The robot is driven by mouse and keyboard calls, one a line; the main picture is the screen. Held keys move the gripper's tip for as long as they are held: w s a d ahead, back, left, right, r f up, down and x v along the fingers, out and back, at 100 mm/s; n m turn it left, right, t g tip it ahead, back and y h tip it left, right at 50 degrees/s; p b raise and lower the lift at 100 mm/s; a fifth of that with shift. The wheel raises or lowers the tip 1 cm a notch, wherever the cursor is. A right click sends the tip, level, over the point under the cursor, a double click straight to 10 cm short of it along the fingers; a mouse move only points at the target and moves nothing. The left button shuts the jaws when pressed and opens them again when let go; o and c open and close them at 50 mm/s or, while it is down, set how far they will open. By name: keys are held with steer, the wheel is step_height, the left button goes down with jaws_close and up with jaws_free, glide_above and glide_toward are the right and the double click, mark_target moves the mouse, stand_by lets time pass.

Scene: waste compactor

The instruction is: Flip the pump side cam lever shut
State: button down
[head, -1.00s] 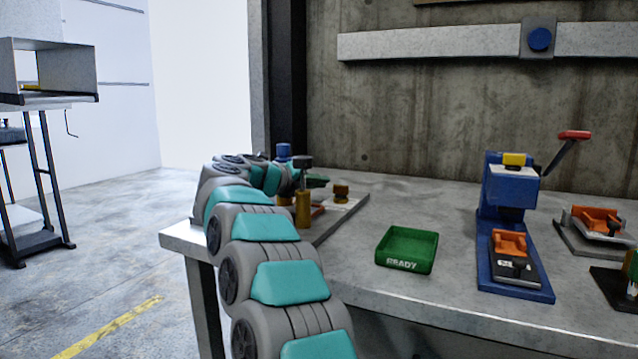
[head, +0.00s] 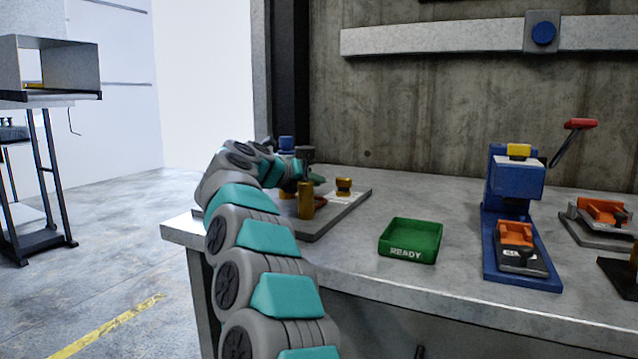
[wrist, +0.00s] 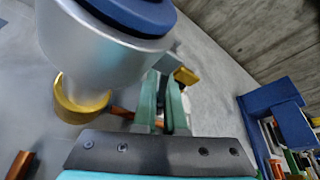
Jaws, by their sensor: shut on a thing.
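In the wrist view, my gripper's two green fingers (wrist: 167,103) are close together. A copper-orange bar (wrist: 122,112), apparently the cam lever, runs in behind them; the grip itself is mostly hidden. A large silver body with a blue top (wrist: 105,30), apparently the pump, stands close beside the fingers. A brass ring (wrist: 80,100) is at its lower end. In the head view, my gripper (head: 316,177) is partly hidden by my arm, low over the grey plate (head: 335,217). A blue cap (head: 286,142) shows behind my wrist.
A brass post (head: 305,200) and brass knob (head: 343,187) stand on the plate close to my gripper. A green READY tray (head: 410,241) is to the right. A blue press (head: 515,190) with a red-handled lever stands farther right. Bench surface between plate and tray is clear.

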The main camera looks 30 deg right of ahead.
steer(key=shift+w+a+f+m+t+y, duration=0.3)
steer(key=shift+w+a+m+y, duration=0.1)
steer(key=shift+m, duration=0.25)
steer(key=shift+w+a+f+m+t+y, duration=0.15)
steer(key=shift+w+a+m+t+y, duration=0.2)
steer(key=shift+m, duration=0.3)
steer(key=shift+w, duration=0.1)
steer(key=c, duration=1)
jaws_free()
